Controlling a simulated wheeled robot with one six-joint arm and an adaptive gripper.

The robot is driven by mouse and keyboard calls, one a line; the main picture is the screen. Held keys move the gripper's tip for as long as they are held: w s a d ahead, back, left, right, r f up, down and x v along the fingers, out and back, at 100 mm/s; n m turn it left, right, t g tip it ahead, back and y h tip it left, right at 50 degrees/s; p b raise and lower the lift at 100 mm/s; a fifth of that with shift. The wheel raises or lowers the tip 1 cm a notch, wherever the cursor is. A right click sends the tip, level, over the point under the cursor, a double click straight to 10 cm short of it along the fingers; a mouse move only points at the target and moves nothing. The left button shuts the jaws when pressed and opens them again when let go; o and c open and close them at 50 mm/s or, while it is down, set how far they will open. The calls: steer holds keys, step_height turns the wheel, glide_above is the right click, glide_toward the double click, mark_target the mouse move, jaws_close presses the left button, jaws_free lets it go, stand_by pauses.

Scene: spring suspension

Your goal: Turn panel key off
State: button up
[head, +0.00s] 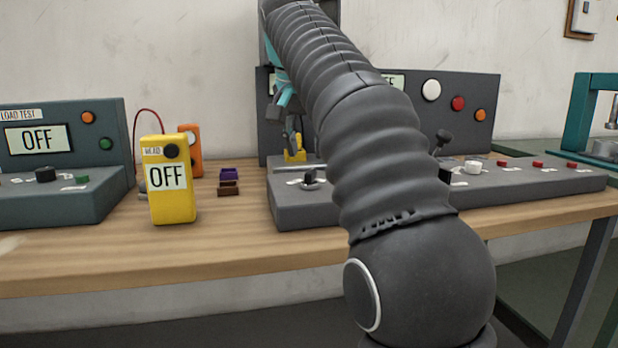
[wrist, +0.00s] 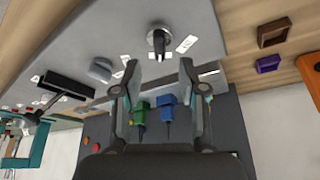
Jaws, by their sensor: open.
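The panel key appears to be the black knob on a round metal collar (head: 309,181) at the front left of the grey control panel (head: 550,181). In the wrist view this key (wrist: 159,42) stands just beyond my fingertips, centred between them and apart from both. Its handle lies roughly along the picture's vertical. My gripper (wrist: 160,70) is open and empty over the panel (wrist: 120,25). In the head view my arm hides most of the gripper and part of the panel's display (head: 397,82).
Blue (wrist: 167,110) and green (wrist: 139,112) connectors show between my fingers, farther back. A yellow meter (head: 172,205) reading OFF and purple (head: 230,174) and brown (head: 228,189) holders sit left of the panel.

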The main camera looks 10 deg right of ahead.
mark_target(310, 171)
steer(key=b+x, duration=0.1)
steer(key=x, duration=0.4)
steer(key=shift+w+d+f+b, duration=0.15)
steer(key=shift+f+b, duration=0.15)
steer(key=shift+f, duration=0.1)
jaws_close()
